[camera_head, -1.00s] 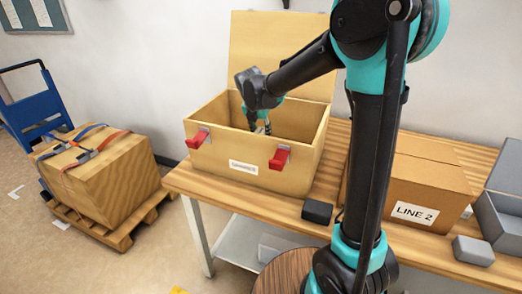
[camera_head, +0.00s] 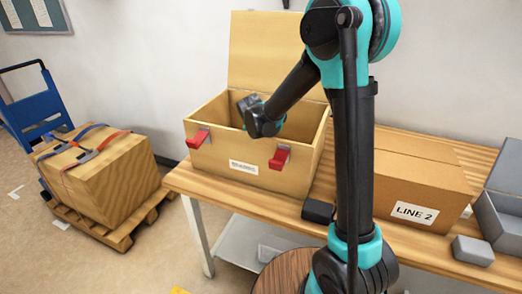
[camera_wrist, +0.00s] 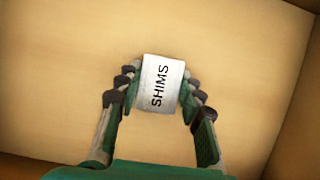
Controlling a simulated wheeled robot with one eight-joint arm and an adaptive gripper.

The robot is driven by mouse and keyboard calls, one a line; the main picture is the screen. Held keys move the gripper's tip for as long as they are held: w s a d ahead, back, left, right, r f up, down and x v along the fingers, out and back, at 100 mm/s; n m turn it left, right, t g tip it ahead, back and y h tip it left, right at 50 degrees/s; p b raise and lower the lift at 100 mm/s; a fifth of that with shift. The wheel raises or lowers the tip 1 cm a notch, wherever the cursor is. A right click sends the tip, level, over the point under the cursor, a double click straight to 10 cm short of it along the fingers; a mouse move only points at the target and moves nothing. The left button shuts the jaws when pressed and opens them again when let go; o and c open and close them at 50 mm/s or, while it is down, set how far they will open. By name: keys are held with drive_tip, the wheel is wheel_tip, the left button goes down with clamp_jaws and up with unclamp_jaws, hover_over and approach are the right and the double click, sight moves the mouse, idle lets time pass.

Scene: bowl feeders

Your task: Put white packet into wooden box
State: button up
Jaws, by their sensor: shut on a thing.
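The white packet (camera_wrist: 160,84) reads "SHIMS" in the wrist view. My gripper (camera_wrist: 158,76) is shut on it, with fingers at its left and right sides. The wooden box (camera_head: 222,168) stands open at the left end of the table, its lid raised at the back. My wrist is over the box opening in the head view, and the fingers and packet are hidden behind the front wall. The wrist view shows bare wooden floor and walls around the packet. I cannot tell whether the packet touches the floor.
The box has two red latches (camera_head: 279,157) on its front. A cardboard "LINE 2" box (camera_head: 422,186), a black block (camera_head: 318,211), a grey block (camera_head: 473,250) and an open grey case (camera_head: 497,215) are to the right on the table (camera_head: 395,238). A strapped crate (camera_head: 98,180) sits on the floor at left.

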drive_tip(key=o, duration=1.2)
drive_tip(key=shift+f, duration=0.1)
drive_tip(key=v, duration=1.2)
